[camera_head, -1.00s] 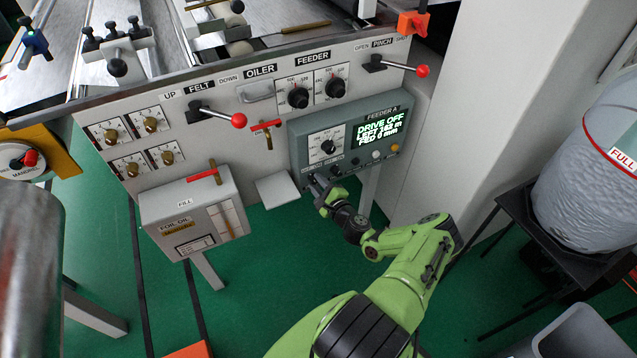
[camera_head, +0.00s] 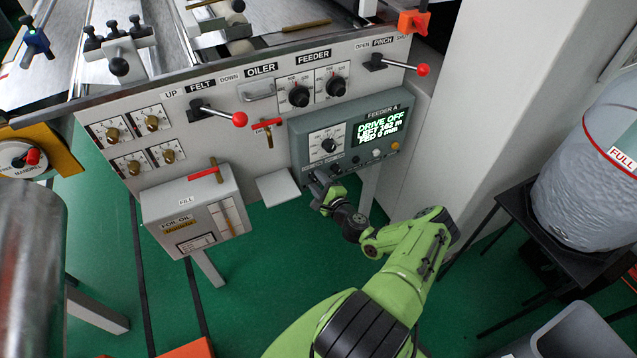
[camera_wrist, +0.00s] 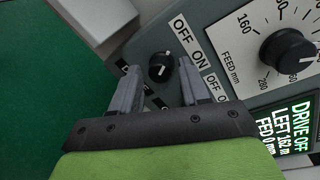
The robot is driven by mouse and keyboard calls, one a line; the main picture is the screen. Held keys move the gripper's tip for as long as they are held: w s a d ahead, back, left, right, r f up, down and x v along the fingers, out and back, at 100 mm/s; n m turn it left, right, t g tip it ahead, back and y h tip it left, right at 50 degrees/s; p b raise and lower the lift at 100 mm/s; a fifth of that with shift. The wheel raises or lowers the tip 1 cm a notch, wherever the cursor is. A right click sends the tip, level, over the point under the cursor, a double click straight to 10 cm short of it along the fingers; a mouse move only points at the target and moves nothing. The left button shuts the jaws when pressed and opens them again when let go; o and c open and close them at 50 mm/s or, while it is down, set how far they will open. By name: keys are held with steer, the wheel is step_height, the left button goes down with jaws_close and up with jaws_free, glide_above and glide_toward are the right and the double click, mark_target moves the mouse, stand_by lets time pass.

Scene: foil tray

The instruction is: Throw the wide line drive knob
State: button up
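The feeder A panel (camera_head: 297,152) is a grey box on the machine front. Its screen (camera_head: 379,124) reads DRIVE OFF, LEFT 162 m, FED 0 mm. In the wrist view, a small black knob (camera_wrist: 160,67) with a white pointer mark sits beside OFF and ON labels. My gripper (camera_wrist: 159,72) is open, with one finger on each side of this knob and gaps visible between. Whether the fingertips reach down to knob height is hard to tell. In the head view my gripper (camera_head: 315,181) is at the panel's lower left corner and hides that knob.
A larger black feed dial (camera_wrist: 288,52) is to the right of the knob, and another OFF/ON label is close to the right finger. More small knobs (camera_head: 337,169) line the panel's lower edge. A pale box (camera_head: 278,188) stands left of my gripper.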

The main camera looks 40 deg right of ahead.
steer(key=shift+o, duration=0.7)
steer(key=p+v, duration=0.3)
steer(key=v, duration=1.2)
steer(key=shift+s, duration=0.4)
steer(key=shift+r, duration=0.1)
